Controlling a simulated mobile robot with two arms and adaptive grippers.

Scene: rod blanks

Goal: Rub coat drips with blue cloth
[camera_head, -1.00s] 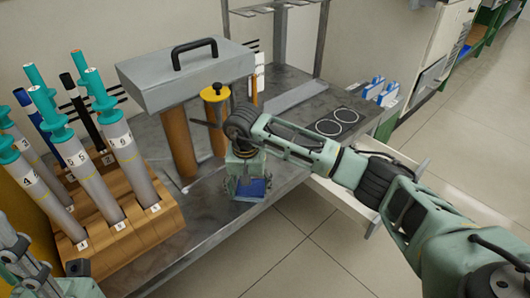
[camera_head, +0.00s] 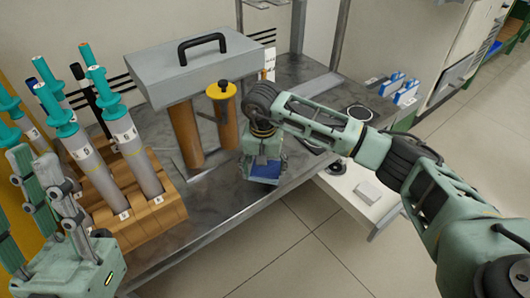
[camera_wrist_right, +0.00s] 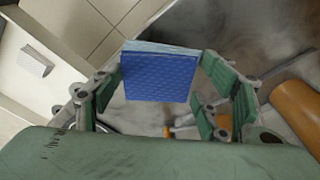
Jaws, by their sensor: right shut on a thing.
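My right gripper (camera_head: 265,160) is low over the front edge of the grey metal bench (camera_head: 215,205), pointing down. It is shut on the blue cloth (camera_head: 264,172), which looks like a folded square pad. In the right wrist view the cloth (camera_wrist_right: 160,77) hangs between the green finger pads of the right gripper (camera_wrist_right: 170,88). I cannot tell whether the cloth touches the bench. No coat drips can be made out. My left gripper (camera_head: 40,190) is at the lower left, its fingers apart and empty, in front of the wooden rack.
A wooden rack (camera_head: 160,215) holds several grey tubes with teal tops. A yellow-topped cylinder (camera_head: 222,90) is close to my right gripper. An open white drawer (camera_head: 345,190) juts out at right.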

